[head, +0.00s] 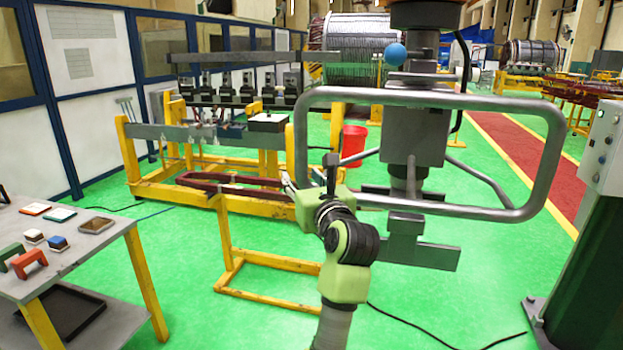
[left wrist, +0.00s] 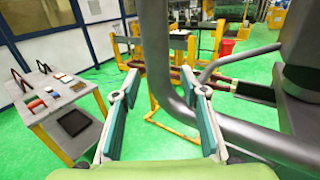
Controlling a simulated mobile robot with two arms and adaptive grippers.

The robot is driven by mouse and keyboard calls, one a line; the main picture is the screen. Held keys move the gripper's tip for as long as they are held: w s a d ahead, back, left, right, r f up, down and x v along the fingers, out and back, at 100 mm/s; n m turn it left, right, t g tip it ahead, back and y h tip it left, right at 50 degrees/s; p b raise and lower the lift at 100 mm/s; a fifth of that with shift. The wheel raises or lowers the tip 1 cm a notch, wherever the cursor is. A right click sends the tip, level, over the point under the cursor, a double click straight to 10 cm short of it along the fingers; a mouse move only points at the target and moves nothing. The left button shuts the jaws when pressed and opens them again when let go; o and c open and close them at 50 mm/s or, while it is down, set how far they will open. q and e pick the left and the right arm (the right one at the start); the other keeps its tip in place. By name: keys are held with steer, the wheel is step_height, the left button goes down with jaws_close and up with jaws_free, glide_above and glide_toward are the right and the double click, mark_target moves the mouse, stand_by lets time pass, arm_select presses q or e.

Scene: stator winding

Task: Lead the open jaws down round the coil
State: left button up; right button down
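A long dark red coil (head: 215,187) lies on yellow stands left of centre in the head view. It also shows in the left wrist view (left wrist: 250,91), partly hidden by the handle. A grey hanging lifting device (head: 413,150) has a tubular handle (head: 470,101) and stepped grey jaw plates (head: 418,252) at its bottom. These jaws look nearer than the coil and to its right; their gap cannot be made out. My left gripper (head: 309,175) is open, its teal-padded fingers either side of the handle's lower left bend. It also shows in the left wrist view (left wrist: 168,84). My right gripper is out of view.
A grey table (head: 95,255) with small blocks and plates stands at the left. A yellow frame (head: 265,262) is beneath the coil's near end. A red bucket (head: 353,143) stands behind. A green cabinet post (head: 585,220) is at the right. Green floor between is mostly free.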

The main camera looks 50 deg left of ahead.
arm_select(q)
steer(key=shift+w+a, duration=0.3)
steer(key=shift+a, duration=0.25)
steer(key=shift+s+d+r, duration=0.1)
steer(key=shift+s, duration=0.05)
jaws_close()
